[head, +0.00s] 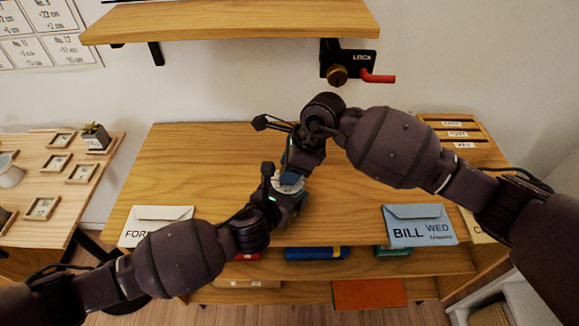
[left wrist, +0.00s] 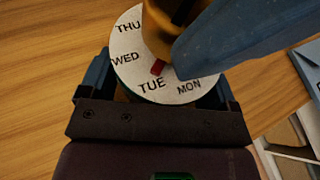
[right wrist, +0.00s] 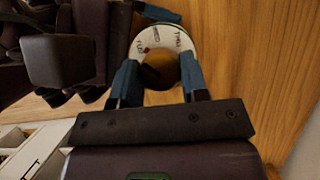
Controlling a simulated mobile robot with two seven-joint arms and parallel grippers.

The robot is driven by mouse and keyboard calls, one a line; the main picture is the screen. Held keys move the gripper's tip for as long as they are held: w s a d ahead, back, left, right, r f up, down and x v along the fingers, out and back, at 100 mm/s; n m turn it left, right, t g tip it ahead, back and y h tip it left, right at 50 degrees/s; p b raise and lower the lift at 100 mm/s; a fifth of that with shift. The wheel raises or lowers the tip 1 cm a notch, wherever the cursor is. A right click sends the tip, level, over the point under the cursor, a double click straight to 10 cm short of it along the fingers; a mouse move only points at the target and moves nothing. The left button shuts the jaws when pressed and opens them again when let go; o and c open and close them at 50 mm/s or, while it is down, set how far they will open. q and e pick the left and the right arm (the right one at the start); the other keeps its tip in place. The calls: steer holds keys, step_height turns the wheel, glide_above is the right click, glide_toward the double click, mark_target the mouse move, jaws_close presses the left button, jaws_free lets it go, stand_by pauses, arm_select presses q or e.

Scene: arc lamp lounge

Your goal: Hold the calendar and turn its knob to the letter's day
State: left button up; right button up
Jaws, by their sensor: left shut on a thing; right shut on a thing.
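The calendar is a round white dial (left wrist: 126,42) lettered with days, with a brass knob (right wrist: 160,70) on top. My left gripper (head: 286,197) is shut on the calendar's body, over the desk. My right gripper (head: 292,172) is shut on the knob from above. The knob's red pointer (left wrist: 157,67) points at about TUE in the left wrist view; WED and THU lie further round. A blue letter (head: 419,226) reading BILL and WED lies at the desk's front right. The grippers hide most of the calendar in the head view.
A white envelope (head: 152,222) lies at the desk's front left, partly behind my left arm. A wooden letter rack (head: 452,128) stands at the back right. A shelf (head: 240,22) with a lock-like fitting (head: 348,65) hangs above. The middle of the desk (head: 200,170) is clear.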

steer(key=shift+m+t, duration=0.7)
steer(key=shift+m, duration=1.2)
steer(key=o, duration=0.9)
steer(key=v, duration=1.2)
steer(key=shift+s+a+r, duration=0.1)
steer(key=shift+o, duration=0.2)
